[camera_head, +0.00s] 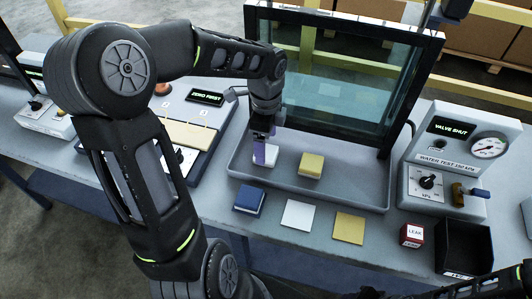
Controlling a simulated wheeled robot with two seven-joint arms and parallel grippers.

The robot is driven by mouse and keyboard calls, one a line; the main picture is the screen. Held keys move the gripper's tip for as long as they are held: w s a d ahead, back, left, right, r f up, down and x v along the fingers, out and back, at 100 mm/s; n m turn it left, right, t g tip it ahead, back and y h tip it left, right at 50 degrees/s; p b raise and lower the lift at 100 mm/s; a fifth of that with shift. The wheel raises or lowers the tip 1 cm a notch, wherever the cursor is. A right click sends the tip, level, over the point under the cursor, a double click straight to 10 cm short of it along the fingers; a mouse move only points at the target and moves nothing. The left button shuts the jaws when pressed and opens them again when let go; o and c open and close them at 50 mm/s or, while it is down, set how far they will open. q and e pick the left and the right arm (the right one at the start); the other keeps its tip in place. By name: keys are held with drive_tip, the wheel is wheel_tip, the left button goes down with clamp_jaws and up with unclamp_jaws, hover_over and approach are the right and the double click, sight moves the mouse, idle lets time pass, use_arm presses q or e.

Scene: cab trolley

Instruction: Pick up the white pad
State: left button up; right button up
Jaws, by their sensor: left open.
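The white pad (262,169) lies in the grey tray (359,190), at the tray's left part. My left gripper (265,156) points down right at the pad, with its fingers at or just above it. The gripper is open; its fingers partly hide the pad, and I cannot tell whether they touch it. A yellow pad (311,165) lies in the tray to the right. My right gripper is out of view; only a dark part of my right arm shows at the bottom right.
On the table before the tray are a blue pad (249,198), a flat white square (298,214) and a flat yellow square (349,228). A framed glass pane (345,95) stands behind. At right are a red-and-white LEAK cube (411,235), a black bin (464,247) and a gauge box (455,150).

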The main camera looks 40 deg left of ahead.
use_arm(q)
drive_tip(key=shift+f, duration=1.45)
drive_tip(key=c, duration=1.5)
drive_tip(key=shift+r, duration=0.1)
wheel_tip(320, 180, up, 10)
drive_tip(key=shift+f, duration=0.1)
